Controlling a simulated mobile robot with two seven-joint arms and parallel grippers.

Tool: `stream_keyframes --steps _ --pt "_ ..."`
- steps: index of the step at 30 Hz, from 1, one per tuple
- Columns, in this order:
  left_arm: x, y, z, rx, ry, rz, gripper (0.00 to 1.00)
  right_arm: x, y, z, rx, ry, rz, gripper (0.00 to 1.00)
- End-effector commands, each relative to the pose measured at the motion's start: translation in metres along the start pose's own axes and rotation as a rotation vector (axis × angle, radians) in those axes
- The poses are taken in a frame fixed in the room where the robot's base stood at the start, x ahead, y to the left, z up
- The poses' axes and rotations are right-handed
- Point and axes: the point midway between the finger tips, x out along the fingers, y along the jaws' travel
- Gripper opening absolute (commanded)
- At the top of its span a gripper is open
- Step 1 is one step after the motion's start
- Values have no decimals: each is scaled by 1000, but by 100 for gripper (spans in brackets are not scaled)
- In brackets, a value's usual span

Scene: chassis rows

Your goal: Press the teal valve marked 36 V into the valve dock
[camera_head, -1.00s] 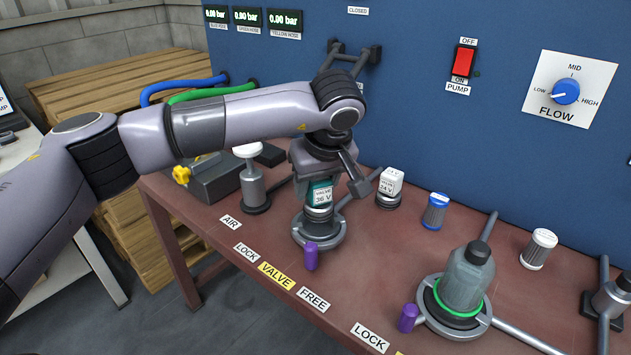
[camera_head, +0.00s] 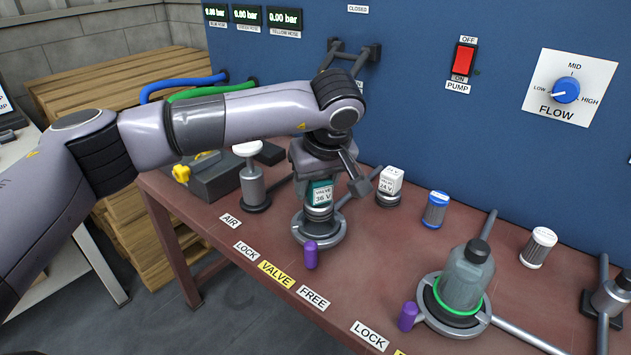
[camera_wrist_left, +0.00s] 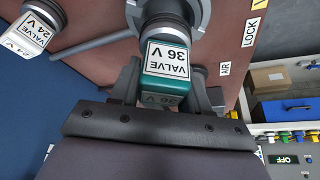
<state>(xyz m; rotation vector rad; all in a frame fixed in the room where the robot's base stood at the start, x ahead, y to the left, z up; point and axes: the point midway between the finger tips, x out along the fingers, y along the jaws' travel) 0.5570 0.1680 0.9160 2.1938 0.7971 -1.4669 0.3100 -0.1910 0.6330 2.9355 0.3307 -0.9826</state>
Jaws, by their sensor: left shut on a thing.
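The teal valve marked 36 V (camera_head: 321,194) stands upright at the valve dock (camera_head: 326,233), a grey ring with a purple lever (camera_head: 310,255) at its front. My left gripper (camera_head: 322,180) comes down from above and is shut on the teal valve. In the left wrist view the valve (camera_wrist_left: 165,68) sits between the two fingers, with its metal lower end at the dock ring (camera_wrist_left: 203,14). I cannot tell how deep the valve sits in the dock. My right gripper is not in view.
A white valve marked 24 V (camera_head: 390,182) stands close right of my gripper. A blue cartridge (camera_head: 435,210), a white cartridge (camera_head: 538,248) and a grey bottle in a green-lit dock (camera_head: 466,278) are further right. A white-capped pump (camera_head: 252,180) stands left.

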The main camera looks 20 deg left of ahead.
Motion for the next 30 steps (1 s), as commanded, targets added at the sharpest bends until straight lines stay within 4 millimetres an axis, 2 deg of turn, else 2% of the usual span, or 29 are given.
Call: stream_keyframes --steps 30 --pt "29 0 12 -1 1 1 3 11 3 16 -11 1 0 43"
